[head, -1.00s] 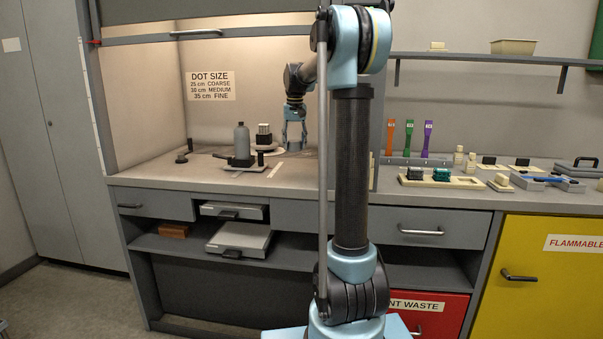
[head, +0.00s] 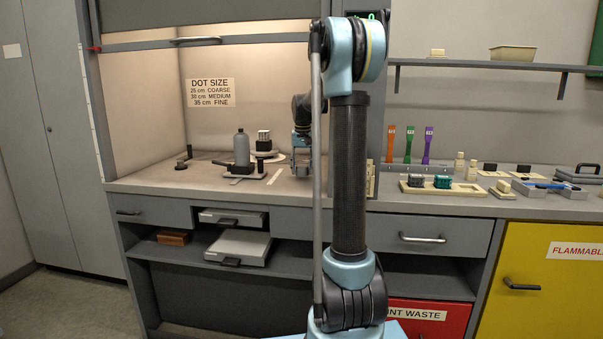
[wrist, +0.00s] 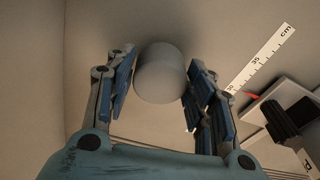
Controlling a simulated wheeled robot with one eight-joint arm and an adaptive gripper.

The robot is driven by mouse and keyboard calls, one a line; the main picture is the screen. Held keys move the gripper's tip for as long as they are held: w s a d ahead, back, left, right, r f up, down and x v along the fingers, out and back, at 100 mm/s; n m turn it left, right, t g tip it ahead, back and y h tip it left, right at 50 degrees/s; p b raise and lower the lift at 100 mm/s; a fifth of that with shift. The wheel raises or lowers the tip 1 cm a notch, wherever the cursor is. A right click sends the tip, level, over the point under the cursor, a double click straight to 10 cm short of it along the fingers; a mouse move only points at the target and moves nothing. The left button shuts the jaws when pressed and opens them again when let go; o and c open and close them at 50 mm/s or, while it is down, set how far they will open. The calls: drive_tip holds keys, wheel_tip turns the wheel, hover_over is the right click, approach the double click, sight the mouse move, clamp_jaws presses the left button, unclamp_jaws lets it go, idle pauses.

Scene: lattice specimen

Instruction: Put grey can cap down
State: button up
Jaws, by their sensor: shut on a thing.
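My gripper (head: 302,168) is at the right side of the hood bench, low over the worktop. In the wrist view my gripper (wrist: 160,88) has its blue-padded fingers on both sides of a plain grey rounded cylinder, the cap (wrist: 160,72), and is shut on it. I cannot make out the cap in the head view or tell whether it touches the surface.
A pale ruler strip (wrist: 262,58) lies right of the cap in the wrist view, beside a dark block (wrist: 290,117). A dark knob-like piece (head: 182,164) stands farther left. Bare worktop (head: 225,192) shows in front.

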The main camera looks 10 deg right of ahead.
sight(303, 167)
drive_tip(key=shift+f, duration=0.65)
drive_tip(key=o, duration=0.7)
wheel_tip(303, 167, up, 12)
drive_tip(key=s, duration=0.1)
drive_tip(key=shift+s, duration=0.25)
